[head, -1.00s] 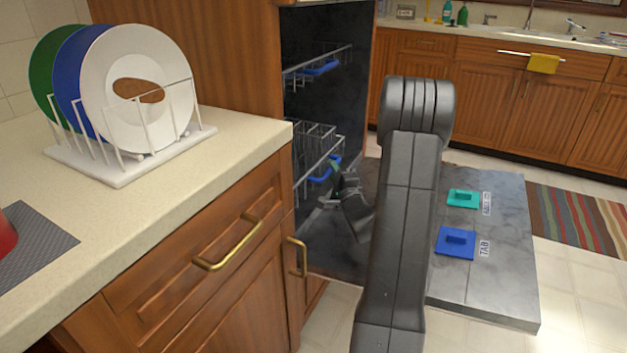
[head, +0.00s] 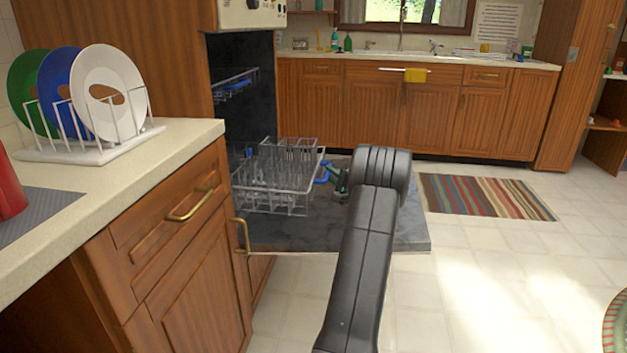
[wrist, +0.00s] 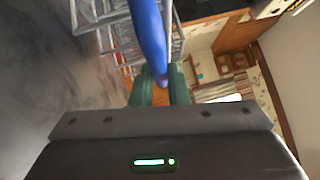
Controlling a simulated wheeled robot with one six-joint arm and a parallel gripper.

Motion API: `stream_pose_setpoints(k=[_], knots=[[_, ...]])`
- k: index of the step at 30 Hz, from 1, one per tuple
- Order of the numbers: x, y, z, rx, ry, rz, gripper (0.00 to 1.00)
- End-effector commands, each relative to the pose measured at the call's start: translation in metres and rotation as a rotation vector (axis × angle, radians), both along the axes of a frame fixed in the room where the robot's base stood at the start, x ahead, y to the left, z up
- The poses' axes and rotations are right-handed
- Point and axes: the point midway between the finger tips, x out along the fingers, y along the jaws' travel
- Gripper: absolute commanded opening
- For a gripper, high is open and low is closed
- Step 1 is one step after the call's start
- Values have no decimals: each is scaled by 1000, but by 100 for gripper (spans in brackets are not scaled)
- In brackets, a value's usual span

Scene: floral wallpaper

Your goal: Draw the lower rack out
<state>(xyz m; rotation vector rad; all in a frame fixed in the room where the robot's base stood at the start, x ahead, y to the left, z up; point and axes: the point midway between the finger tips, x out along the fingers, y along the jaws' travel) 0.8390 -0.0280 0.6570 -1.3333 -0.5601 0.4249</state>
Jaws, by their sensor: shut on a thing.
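The lower rack (head: 268,188) is a white wire basket, drawn out of the dishwasher over its lowered door (head: 395,238). It has a blue handle (head: 325,171) on its right end. My gripper (head: 338,179) is at this handle, partly hidden by my arm in the head view. In the wrist view, the green fingers of my gripper (wrist: 160,88) are shut on the blue handle (wrist: 148,38), with the rack wires behind it. The upper rack (head: 236,84) is inside the dishwasher and has its own blue handle.
A counter (head: 150,160) on the left holds a plate stand (head: 95,150) with green, blue and white plates. Brass drawer handles (head: 190,205) stick out below.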

Motion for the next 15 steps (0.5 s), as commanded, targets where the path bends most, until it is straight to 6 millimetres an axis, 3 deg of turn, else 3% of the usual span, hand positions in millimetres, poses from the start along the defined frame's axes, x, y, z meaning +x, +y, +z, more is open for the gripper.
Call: stream_pose_setpoints(k=[6,15], knots=[[0,-20,-1,-1,0,-1,0],[0,-25,0,1,-1,-1,0]])
